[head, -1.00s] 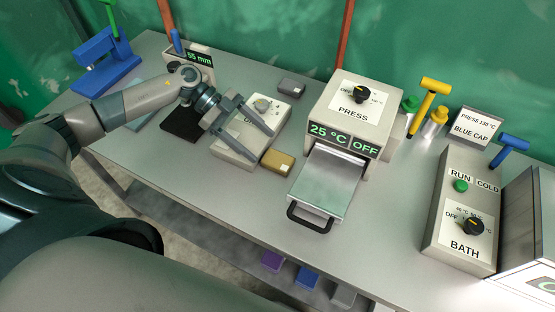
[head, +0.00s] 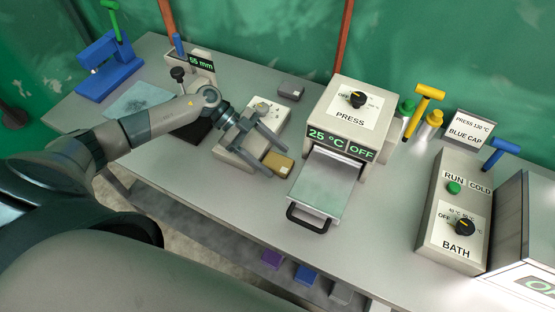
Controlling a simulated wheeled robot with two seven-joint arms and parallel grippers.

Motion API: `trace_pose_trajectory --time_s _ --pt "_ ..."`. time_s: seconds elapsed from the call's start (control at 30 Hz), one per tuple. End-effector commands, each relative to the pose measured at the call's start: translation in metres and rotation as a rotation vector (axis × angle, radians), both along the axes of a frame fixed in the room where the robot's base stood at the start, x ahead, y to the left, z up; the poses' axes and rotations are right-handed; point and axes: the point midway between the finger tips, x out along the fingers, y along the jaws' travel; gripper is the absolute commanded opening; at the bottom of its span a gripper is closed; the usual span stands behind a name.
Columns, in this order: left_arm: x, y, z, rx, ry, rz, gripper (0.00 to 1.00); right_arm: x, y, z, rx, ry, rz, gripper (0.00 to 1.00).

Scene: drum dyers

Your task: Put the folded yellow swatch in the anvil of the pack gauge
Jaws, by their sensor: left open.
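The folded yellow swatch (head: 280,162) is a small mustard-yellow block on the table, left of the press tray. My left gripper (head: 276,157) is open, its two fingers reaching over the white control box toward the swatch. The fingertips are close to the swatch, one at its near left side; I cannot tell whether they touch it. The pack gauge (head: 204,78) stands at the back left with a 55 mm display and a black knob. Its dark base (head: 190,138) is mostly hidden by my left arm, and the anvil is not clearly visible. My right gripper is not in view.
The white control box (head: 232,154) lies beneath my gripper. A grey block (head: 291,89) sits behind it. The press (head: 350,118) with its extended tray (head: 322,184) stands to the right of the swatch. A bath box (head: 450,215) is farther right. The table's middle right is clear.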

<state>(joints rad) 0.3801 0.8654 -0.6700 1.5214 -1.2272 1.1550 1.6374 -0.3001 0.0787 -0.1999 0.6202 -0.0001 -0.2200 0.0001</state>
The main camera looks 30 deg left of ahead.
Motion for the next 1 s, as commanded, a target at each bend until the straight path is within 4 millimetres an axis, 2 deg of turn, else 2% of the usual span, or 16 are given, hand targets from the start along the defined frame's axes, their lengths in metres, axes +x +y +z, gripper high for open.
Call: trace_pose_trajectory --time_s 0.53,0.57,0.73,0.8,1.0 --pt "-0.0002 -0.0036 -0.0031 0.0 0.0 0.0 0.67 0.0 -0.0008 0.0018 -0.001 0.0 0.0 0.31" --pt "-0.0002 -0.0035 -0.003 0.0 0.0 0.0 0.62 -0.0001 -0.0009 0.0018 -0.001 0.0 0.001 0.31" --pt "-0.0002 -0.0036 -0.0029 0.0 0.0 0.0 0.23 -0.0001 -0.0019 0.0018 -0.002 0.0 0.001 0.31" --pt "-0.0001 -0.0035 -0.0028 0.0 0.0 0.0 0.19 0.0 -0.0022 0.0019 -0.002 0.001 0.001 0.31" --pt "-0.0001 -0.0035 -0.0026 0.0 0.0 0.0 0.19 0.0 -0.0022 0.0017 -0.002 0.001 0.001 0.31"
